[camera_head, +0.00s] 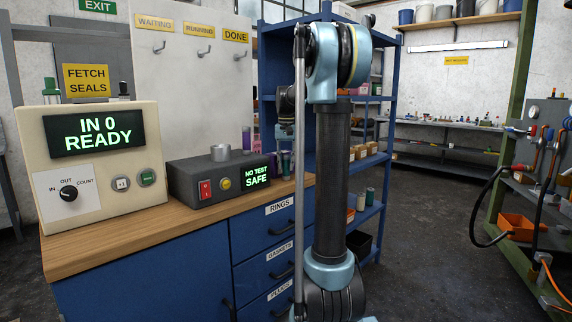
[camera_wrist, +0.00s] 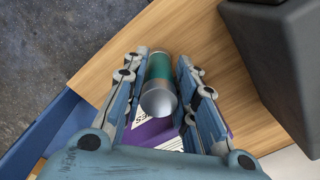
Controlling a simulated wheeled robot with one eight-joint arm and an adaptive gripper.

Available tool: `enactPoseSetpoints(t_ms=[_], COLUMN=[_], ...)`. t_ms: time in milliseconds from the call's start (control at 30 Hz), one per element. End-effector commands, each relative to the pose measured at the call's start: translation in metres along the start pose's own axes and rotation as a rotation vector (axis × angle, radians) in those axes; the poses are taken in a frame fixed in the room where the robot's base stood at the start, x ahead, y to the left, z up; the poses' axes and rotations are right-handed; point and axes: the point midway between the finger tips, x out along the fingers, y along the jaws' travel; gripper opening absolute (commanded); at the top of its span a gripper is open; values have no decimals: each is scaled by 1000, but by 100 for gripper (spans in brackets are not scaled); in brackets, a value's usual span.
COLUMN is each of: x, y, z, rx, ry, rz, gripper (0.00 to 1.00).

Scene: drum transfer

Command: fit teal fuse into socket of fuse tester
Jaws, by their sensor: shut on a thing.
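The teal fuse (camera_wrist: 159,72), a cylinder with a silver metal end, sits between the fingers of my gripper (camera_wrist: 161,58) in the wrist view. My gripper is shut on it, above the wooden bench edge. The fuse tester (camera_head: 215,178) is a dark grey box on the bench in the head view. It has a red switch, a yellow button and a screen reading "NO TEST SAFE". Its round metal socket (camera_head: 220,153) stands on top. A dark box, apparently the tester, fills the upper right of the wrist view (camera_wrist: 285,60), apart from the fuse. My arm hides part of the bench's right end.
A cream counter box (camera_head: 95,160) reading "IN 0 READY" stands left of the tester on the wooden bench (camera_head: 130,225). A purple holder (camera_wrist: 152,131) with lettering lies below the fuse in the wrist view. Blue shelving (camera_head: 275,60) stands behind. Bare bench lies before the tester.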

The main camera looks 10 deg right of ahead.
Motion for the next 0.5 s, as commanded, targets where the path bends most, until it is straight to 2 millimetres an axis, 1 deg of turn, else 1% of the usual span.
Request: enactPoseSetpoints(t_ms=[33, 67, 100, 400, 500], x=[1, 1, 1, 1, -3], y=[0, 0, 0, 0, 0], z=[0, 0, 0, 0, 0], rx=[0, 0, 0, 0, 1], ry=[0, 0, 0, 0, 0], rz=[0, 0, 0, 0, 0], gripper=[0, 31, 35, 35, 35])
